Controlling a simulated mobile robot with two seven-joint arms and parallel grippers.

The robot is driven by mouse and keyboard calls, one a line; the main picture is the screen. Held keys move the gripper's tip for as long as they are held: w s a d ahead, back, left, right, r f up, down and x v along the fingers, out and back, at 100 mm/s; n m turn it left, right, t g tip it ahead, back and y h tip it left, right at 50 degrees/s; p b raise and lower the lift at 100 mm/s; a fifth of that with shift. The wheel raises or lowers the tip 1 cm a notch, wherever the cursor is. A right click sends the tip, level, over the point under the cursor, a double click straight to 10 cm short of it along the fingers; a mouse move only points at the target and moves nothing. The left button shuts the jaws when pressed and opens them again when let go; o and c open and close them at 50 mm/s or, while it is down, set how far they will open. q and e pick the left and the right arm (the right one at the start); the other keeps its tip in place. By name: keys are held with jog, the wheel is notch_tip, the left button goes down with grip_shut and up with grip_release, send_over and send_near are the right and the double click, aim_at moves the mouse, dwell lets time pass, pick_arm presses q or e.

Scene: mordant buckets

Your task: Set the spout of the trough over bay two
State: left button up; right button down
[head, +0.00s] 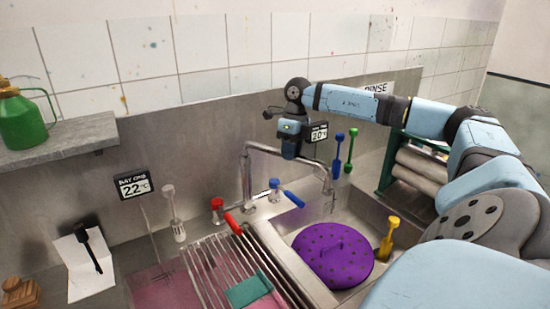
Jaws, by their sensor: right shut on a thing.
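The metal spout (312,163) rises from the back of the trough (284,262) and bends to the right. Its outlet end points down and appears to hang above the back of the right bay, where a purple spotted disc (335,256) lies. My right gripper (290,156) is shut on the upper run of the spout, with its arm reaching in from the right. My left gripper is out of view.
A red-handled tap (232,223) and a blue-handled tap (292,198) flank the spout's base. The bay one display (134,186) is at left; another display (317,135) is behind my gripper. A yellow tool (389,239) stands at the right rim; blue and green tools hang behind.

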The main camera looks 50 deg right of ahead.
jog(key=shift+w+d+n, duration=0.2)
jog(key=shift+d+n, duration=0.35)
jog(key=shift+d, duration=0.3)
jog(key=shift+w+d+n, duration=0.15)
jog(key=shift+d+n, duration=0.4)
jog(key=shift+d, duration=0.25)
jog(key=c, duration=1)
grip_release()
jog(key=shift+o, duration=0.2)
notch_tip(320, 180, up, 14)
jog(key=d+p, duration=0.1)
jog(key=d, duration=0.1)
jog(key=shift+w+d+f, duration=0.15)
jog(key=shift+w+d, duration=0.1)
jog(key=shift+w, duration=0.15)
